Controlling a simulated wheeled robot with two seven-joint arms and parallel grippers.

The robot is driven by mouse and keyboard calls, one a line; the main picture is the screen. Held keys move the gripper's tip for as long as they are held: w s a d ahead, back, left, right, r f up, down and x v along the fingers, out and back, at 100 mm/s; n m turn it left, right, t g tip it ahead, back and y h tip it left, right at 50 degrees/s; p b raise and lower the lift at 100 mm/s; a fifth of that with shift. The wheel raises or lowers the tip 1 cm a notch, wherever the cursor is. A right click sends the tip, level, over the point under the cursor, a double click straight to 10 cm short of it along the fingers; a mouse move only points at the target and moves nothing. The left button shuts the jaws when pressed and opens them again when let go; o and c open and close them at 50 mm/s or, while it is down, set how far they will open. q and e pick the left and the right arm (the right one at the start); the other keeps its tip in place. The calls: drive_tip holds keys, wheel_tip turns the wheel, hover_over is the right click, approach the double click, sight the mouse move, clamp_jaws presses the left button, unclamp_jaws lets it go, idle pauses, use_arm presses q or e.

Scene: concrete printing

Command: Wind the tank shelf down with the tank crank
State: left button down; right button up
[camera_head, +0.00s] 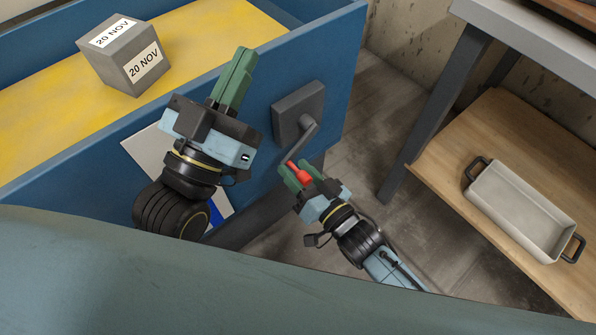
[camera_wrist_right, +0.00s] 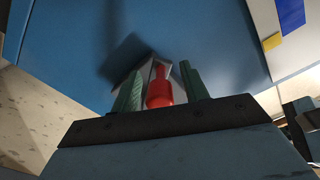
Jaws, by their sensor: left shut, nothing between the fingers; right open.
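The tank crank (camera_head: 310,130) is a grey arm on a dark grey box on the outer blue wall of the tank (camera_head: 340,70), with a red handle (camera_head: 298,173). My right gripper (camera_head: 296,176) is open, with its green fingers on either side of the red handle. In the right wrist view the red handle (camera_wrist_right: 160,88) stands between the two fingers (camera_wrist_right: 160,90), with slivers of space beside it. My left gripper (camera_head: 238,70) is shut and empty above the tank's near wall. A yellow surface (camera_head: 60,120), possibly the tank shelf, lies inside the blue walls.
A grey concrete cube (camera_head: 130,72) labelled "20 NOV" sits on the yellow surface, left of my left gripper. A wooden shelf (camera_head: 450,150) at right holds a beige tray (camera_head: 515,215) with black handles. A grey table leg (camera_head: 435,115) stands between. Concrete floor shows beyond the crank.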

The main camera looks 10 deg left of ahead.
use_arm(q)
drive_tip(key=shift+r, duration=0.15)
use_arm(e)
drive_tip(key=shift+w+a, duration=0.1)
clamp_jaws()
idle(0.3)
drive_tip(key=shift+w+d+f+n, duration=0.35)
drive_tip(key=shift+f+n, duration=0.2)
drive_tip(key=shift+n, duration=0.3)
drive_tip(key=shift+w+d+f+n, duration=0.25)
drive_tip(key=shift+w+f+n, duration=0.2)
drive_tip(key=shift+n, duration=0.4)
use_arm(q)
drive_tip(key=shift+s+r+t, duration=0.1)
drive_tip(key=shift+s+t, duration=0.1)
drive_tip(key=shift+t, duration=0.1)
use_arm(e)
drive_tip(key=shift+w+d+f+n, duration=0.35)
drive_tip(key=shift+w+d+n, duration=0.1)
drive_tip(key=shift+n, duration=0.45)
drive_tip(key=shift+w+d+f+n, duration=0.35)
drive_tip(key=shift+w+n, duration=0.1)
drive_tip(key=shift+n, duration=0.45)
